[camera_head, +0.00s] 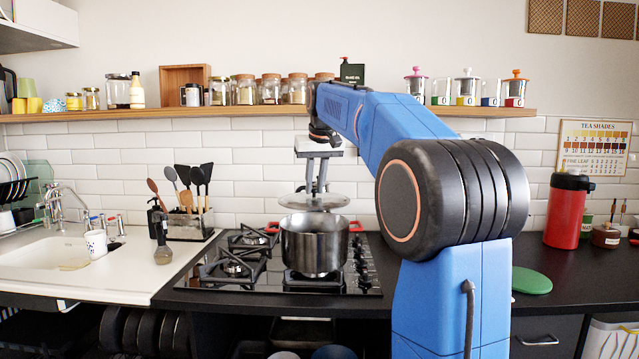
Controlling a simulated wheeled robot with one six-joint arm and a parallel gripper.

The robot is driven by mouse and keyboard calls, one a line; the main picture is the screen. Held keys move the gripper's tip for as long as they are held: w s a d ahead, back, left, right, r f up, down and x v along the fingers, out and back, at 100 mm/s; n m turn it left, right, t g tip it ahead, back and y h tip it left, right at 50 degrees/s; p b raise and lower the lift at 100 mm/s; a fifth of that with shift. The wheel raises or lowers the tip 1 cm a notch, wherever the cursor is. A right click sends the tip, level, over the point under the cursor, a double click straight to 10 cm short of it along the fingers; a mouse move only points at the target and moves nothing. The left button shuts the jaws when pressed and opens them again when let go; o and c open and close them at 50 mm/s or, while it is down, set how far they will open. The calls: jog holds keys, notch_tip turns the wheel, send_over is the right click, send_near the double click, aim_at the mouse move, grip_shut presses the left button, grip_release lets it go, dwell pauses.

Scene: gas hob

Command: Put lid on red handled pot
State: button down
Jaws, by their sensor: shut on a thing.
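A steel pot (313,248) stands on the gas hob (268,279), with red handles (355,227) showing at its sides. A round, shallow lid (314,202) hangs level just above the pot's rim, with a gap between them at the front. My gripper (317,184) points down from the end of my blue arm and is shut on the lid near its middle. The lid's knob is hidden between the fingers. The lid appears roughly centred over the pot; how well it lines up front to back I cannot tell.
A utensil holder (190,221) with several spoons and spatulas stands left of the hob. A wooden shelf (130,115) with several jars runs along the wall. A red flask (567,210) and a green round mat (530,280) are on the right counter.

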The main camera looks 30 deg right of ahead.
aim_at(316, 198)
jog(key=shift+f, duration=2.7)
jog(key=shift+f, duration=0.15)
dwell(0.5)
jog(key=c, duration=1.1)
grip_release()
jog(key=shift+r, duration=3.5)
